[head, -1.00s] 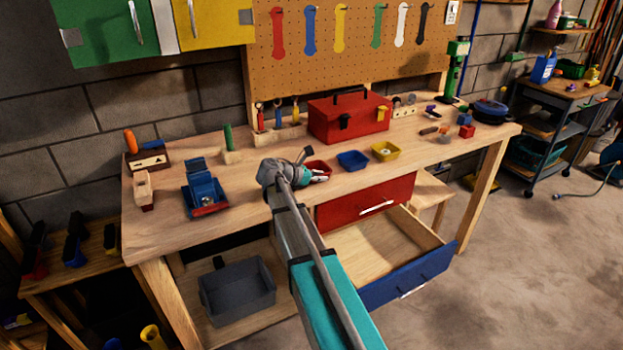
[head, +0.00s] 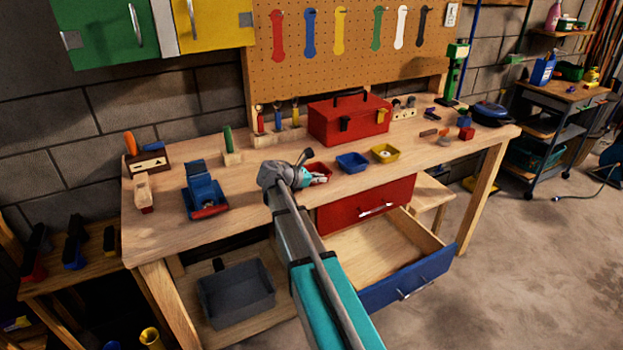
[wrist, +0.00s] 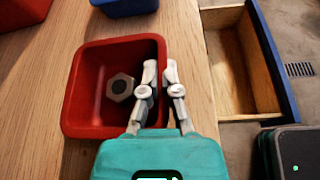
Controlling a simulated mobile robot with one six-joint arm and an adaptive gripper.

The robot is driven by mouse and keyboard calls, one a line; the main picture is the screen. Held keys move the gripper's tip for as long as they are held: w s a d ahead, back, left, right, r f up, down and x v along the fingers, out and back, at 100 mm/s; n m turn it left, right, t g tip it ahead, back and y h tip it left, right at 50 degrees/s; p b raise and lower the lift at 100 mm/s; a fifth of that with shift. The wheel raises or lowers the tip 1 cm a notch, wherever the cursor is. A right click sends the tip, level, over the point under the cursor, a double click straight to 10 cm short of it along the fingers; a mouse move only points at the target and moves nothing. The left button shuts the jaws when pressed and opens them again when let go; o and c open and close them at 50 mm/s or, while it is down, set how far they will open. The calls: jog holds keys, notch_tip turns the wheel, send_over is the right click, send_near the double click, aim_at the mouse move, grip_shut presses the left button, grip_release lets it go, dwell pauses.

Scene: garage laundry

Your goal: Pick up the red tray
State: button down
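The red tray (wrist: 85,125) is a small square dish on the workbench top, with a grey hex nut (wrist: 120,88) lying in it. In the head view the red tray (head: 319,167) shows partly behind my gripper (head: 322,178). In the wrist view my gripper (wrist: 160,76) straddles the tray's right wall, near the bench's front edge. One finger is inside the tray and the other outside. The fingers are close together and look shut on the wall. The tray appears level and resting on the bench.
A blue tray (head: 352,163) and a yellow tray (head: 386,153) stand to the right. A red toolbox (head: 348,120) stands behind. Below the bench edge, a blue-fronted drawer (head: 405,285) is open under a shut red drawer (head: 366,203). A blue vise-like tool (head: 204,192) is to the left.

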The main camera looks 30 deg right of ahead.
jog(key=shift+r, duration=0.15)
jog(key=shift+r+p, duration=0.95)
jog(key=shift+p, duration=0.15)
jog(key=s+d+r+p, duration=0.6)
jog(key=s+r+p, duration=0.4)
jog(key=s, duration=0.2)
jog(key=shift+s+r+p, duration=0.3)
jog(key=shift+r+p, duration=0.1)
jog(key=shift+d, duration=0.1)
dwell(0.4)
